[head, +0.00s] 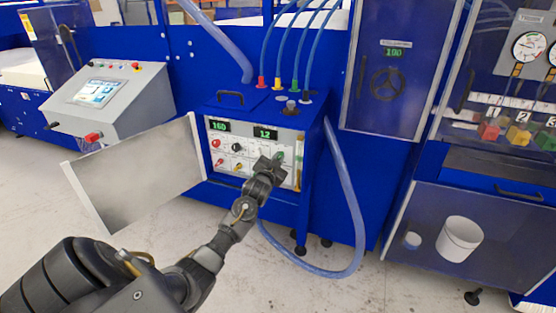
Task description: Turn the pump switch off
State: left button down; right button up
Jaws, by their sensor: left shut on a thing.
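The blue pump cabinet (272,112) stands in the middle with its grey door (140,175) swung open to the left. Its white control panel (225,142) carries two green displays, reading about 160 and 12, and several small coloured knobs and switches. My left gripper (274,162) reaches up to the right part of this panel. It is shut on a green switch (280,156), which the fingers largely cover. The switch's label and its exact position are too small and hidden to read. My right gripper is out of view.
A grey console (118,98) with a screen stands to the left. Blue hoses rise from the cabinet top, and one thick hose (350,215) loops to the floor at right. A cabinet with a white bucket (459,238) stands at far right. The front floor is clear.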

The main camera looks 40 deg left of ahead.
pick_arm(q)
jog(key=shift+n, duration=0.3)
jog(key=n+p, duration=0.1)
jog(key=n, duration=0.4)
jog(key=shift+n+p, duration=0.3)
jog(key=n, duration=0.3)
jog(key=shift+p, duration=0.35)
jog(key=shift+n, duration=1.4)
jog(key=c, duration=1.5)
grip_release()
jog(key=shift+o, duration=0.2)
jog(key=shift+s, duration=0.1)
